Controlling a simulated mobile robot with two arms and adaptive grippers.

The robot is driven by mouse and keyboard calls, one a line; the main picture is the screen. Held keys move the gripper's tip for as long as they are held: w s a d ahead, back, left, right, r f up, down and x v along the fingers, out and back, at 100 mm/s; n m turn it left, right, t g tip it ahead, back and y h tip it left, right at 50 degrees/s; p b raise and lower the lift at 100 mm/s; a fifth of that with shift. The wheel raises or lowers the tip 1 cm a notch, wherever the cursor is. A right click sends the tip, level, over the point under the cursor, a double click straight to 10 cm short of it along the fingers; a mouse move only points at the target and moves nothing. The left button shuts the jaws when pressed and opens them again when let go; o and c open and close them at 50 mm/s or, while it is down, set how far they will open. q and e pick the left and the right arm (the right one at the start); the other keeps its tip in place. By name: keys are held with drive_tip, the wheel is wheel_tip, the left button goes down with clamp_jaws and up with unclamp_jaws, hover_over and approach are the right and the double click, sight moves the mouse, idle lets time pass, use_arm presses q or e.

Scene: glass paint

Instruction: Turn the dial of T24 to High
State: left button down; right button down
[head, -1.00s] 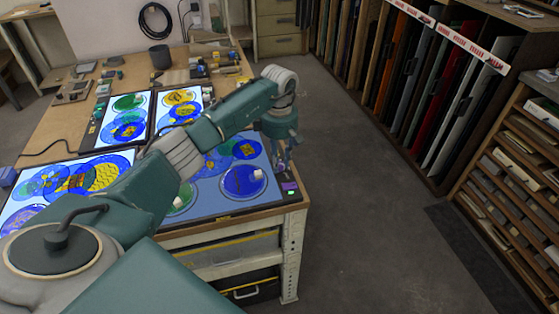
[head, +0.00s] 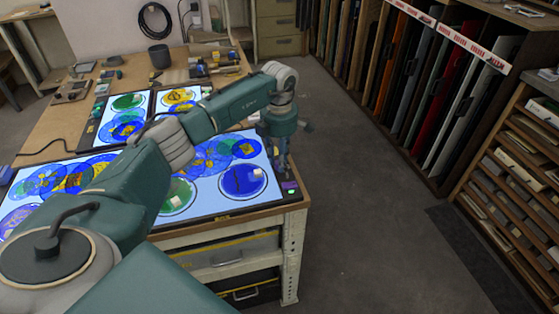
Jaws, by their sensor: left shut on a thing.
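A lit glass panel (head: 215,203) lies at the table's near right corner and glows pale blue under several blue and green glass discs. A small control unit with a purple display (head: 289,186) and a green light sits at its right edge. No label T24 is readable. My left gripper (head: 284,168) points down at the panel's right edge, just behind the purple display. It is shut on a small part there, which I take to be the dial; the fingers hide it, so its setting cannot be read. My right gripper is out of view.
More lit panels (head: 125,104) with coloured discs stand farther back and left on the wooden table (head: 75,125). A dark pot (head: 159,56) and small tools lie at the back. Floor right of the table is clear, up to racks of glass sheets (head: 440,85).

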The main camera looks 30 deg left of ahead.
use_arm(q)
drive_tip(key=n, duration=0.5)
drive_tip(key=shift+s+a+n, duration=0.1)
drive_tip(key=shift+a+n, duration=0.05)
drive_tip(key=shift+n, duration=0.25)
drive_tip(key=n, duration=0.5)
drive_tip(key=shift+n, duration=0.3)
drive_tip(key=c, duration=1.5)
unclamp_jaws()
wheel_tip(320, 180, up, 12)
